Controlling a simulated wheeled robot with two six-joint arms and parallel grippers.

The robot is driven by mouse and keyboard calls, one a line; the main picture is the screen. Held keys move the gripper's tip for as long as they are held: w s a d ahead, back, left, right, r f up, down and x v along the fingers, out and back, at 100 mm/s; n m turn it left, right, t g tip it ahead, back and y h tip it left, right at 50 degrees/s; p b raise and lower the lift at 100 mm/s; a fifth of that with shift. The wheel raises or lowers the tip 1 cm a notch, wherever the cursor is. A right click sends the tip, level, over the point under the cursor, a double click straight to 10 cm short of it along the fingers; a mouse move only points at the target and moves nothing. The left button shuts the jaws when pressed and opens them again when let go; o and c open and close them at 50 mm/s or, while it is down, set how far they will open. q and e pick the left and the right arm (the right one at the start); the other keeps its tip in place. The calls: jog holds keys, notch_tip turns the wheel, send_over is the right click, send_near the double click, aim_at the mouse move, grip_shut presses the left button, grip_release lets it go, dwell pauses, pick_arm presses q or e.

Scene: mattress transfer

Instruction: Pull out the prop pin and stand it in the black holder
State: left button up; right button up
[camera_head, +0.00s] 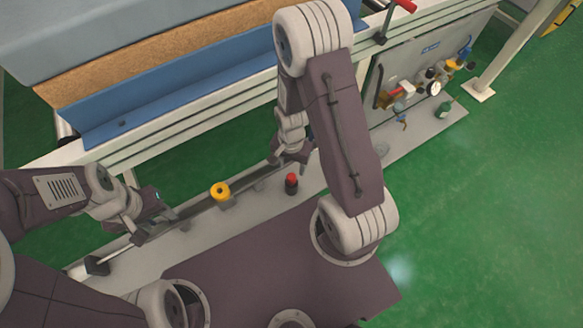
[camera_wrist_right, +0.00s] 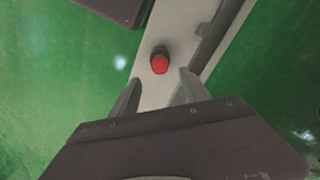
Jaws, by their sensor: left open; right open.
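A small upright piece with a red top (camera_head: 291,178) stands on the grey base strip, and its lower part (camera_head: 291,188) is black. I take this to be the prop pin in the black holder, but cannot tell how deep it sits. In the right wrist view the red top (camera_wrist_right: 160,66) shows just ahead of my right gripper (camera_wrist_right: 158,90), whose fingers are apart and empty. In the head view my right gripper (camera_head: 289,158) is just behind the red top, partly hidden by my arm. My left gripper (camera_head: 155,222) is open beside the long dark bar (camera_head: 190,211).
A yellow ring (camera_head: 220,191) sits on the dark bar. A black block (camera_head: 97,265) is at the strip's left end. A blue rail (camera_head: 190,97) and a white frame (camera_head: 165,136) run behind. A panel with gauges and valves (camera_head: 425,82) stands at right. Green floor is clear at right.

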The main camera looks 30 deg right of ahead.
jog(key=shift+r, duration=0.65)
jog(key=w+r+t, duration=0.2)
jog(key=w+r, duration=0.2)
jog(key=r, duration=0.1)
jog(key=s+a+r+n, duration=0.2)
jog(key=s+r+n, duration=0.6)
jog(key=n, duration=0.1)
notch_tip(320, 180, up, 24)
jog(key=p, duration=2.5)
jog(key=shift+a+r+n+g, duration=0.2)
jog(key=shift+n+g, duration=0.1)
jog(key=shift+g, duration=0.1)
jog(key=shift+s, duration=0.1)
